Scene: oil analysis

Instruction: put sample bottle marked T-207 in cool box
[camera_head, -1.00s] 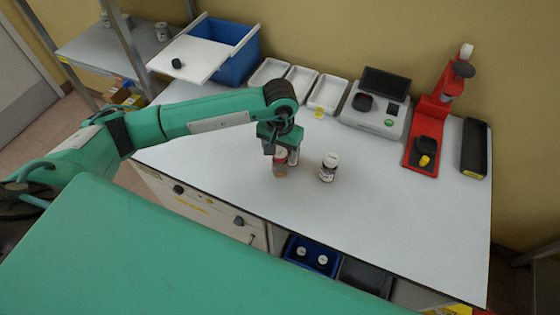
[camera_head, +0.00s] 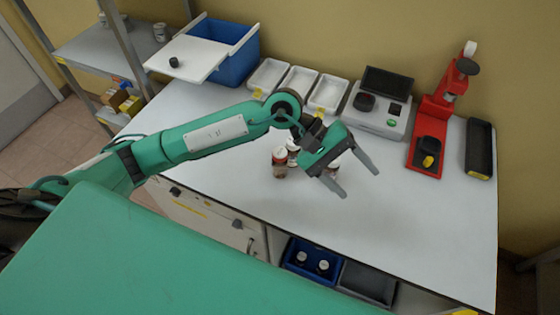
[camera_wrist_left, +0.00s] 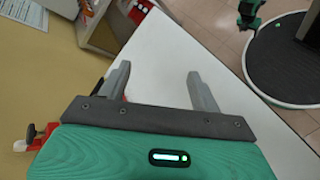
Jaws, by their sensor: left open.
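Several sample bottles stand close together in the middle of the bench. A third bottle (camera_head: 335,166) is mostly hidden behind my left gripper. No label is readable, so I cannot tell which is T-207. My left gripper (camera_head: 360,183) is open and empty, tilted, with its fingers pointing to the lower right, right of the brown bottle. In the left wrist view its open fingers (camera_wrist_left: 158,72) have nothing between them. The blue cool box (camera_head: 236,66) stands at the back left, its white lid (camera_head: 190,56) lying tilted across it.
White trays (camera_head: 298,82), a grey instrument (camera_head: 378,115), a red stand (camera_head: 430,140) and a black tray (camera_head: 479,150) line the back of the bench. A blue crate (camera_head: 312,262) with bottles sits below the front edge. The bench's right front is clear.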

